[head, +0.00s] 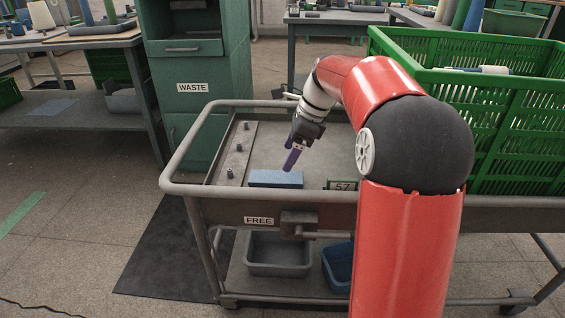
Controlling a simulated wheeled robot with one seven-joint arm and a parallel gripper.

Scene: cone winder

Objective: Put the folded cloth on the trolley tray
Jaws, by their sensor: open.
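The trolley tray (330,125) is a grey metal top with a raised tube rim. A folded blue cloth (275,179) lies flat on it near the front edge, left of a small sign reading 57. My gripper (290,160), with purple fingers, points down just above and slightly right of the cloth's middle. It is open and appears apart from the cloth. The gap between the fingers is hard to see from this angle. Nothing shows between them.
A strip with several short pegs (232,155) lies along the tray's left side. A green crate (510,130) fills the right end. Grey (278,255) and blue (338,265) bins sit on the lower shelf. A green WASTE cabinet (195,75) stands behind.

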